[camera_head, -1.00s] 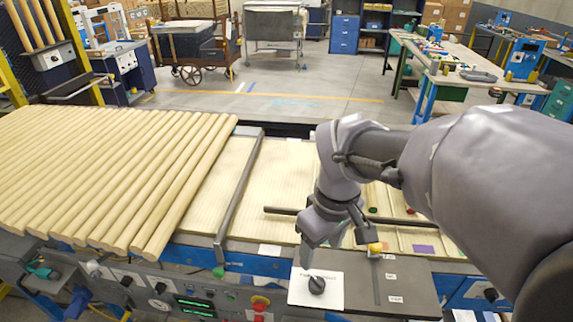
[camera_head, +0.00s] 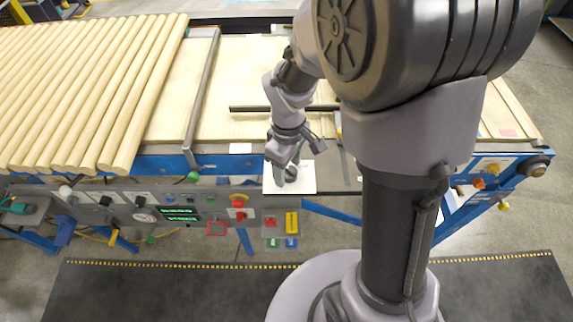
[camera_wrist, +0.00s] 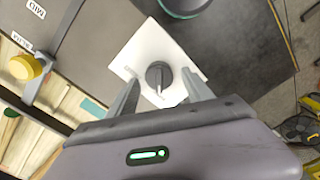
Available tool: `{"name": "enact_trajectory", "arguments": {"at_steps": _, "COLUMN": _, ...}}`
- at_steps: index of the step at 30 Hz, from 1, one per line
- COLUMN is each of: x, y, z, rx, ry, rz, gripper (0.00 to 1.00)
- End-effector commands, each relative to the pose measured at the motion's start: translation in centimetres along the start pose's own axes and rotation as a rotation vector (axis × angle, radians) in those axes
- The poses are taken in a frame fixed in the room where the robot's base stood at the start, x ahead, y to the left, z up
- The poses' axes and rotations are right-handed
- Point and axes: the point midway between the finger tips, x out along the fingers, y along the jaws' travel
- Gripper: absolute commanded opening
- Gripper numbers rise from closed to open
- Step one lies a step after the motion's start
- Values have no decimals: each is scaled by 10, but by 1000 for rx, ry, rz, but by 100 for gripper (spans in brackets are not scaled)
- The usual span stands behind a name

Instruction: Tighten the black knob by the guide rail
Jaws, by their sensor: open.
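The black knob (camera_wrist: 158,75) stands on a white square plate (camera_wrist: 150,48), with a light pointer mark on its lower side in the wrist view. In the head view the plate (camera_head: 306,180) lies at the front edge of the line, and my gripper largely covers the knob. My gripper (camera_wrist: 160,78) is open, its two fingers apart on either side of the knob in the wrist view. It also shows in the head view (camera_head: 283,172), pointing down over the plate. I cannot tell whether the fingers touch the knob. A dark guide rail (camera_head: 265,108) lies behind the plate.
A yellow knob (camera_wrist: 25,66) sits on a bar beside the plate. A control panel (camera_head: 150,208) with a red button (camera_head: 239,199) is left of the plate. Turned wood rods (camera_head: 90,90) fill the left of the line. A green-rimmed round part (camera_wrist: 182,8) is near the plate.

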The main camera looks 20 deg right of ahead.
Motion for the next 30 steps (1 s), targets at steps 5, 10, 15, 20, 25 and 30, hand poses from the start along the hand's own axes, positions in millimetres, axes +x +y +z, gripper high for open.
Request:
{"name": "enact_trajectory", "arguments": {"at_steps": 5, "x": 4, "y": 0, "z": 0, "rx": 1, "ry": 0, "rz": 0, "gripper": 59}}
{"name": "enact_trajectory", "arguments": {"at_steps": 10, "x": 3, "y": 0, "z": 0, "rx": 1, "ry": 0, "rz": 0, "gripper": 55}}
{"name": "enact_trajectory", "arguments": {"at_steps": 15, "x": 3, "y": 0, "z": 0, "rx": 1, "ry": 0, "rz": 0, "gripper": 22}}
{"name": "enact_trajectory", "arguments": {"at_steps": 20, "x": 3, "y": 0, "z": 0, "rx": 1, "ry": 0, "rz": 0, "gripper": 0}}
{"name": "enact_trajectory", "arguments": {"at_steps": 25, "x": 3, "y": 0, "z": 0, "rx": 17, "ry": 0, "rz": 0, "gripper": 0}}
{"name": "enact_trajectory", "arguments": {"at_steps": 30, "x": 4, "y": 0, "z": 0, "rx": 81, "ry": 1, "rz": 0, "gripper": 0}}
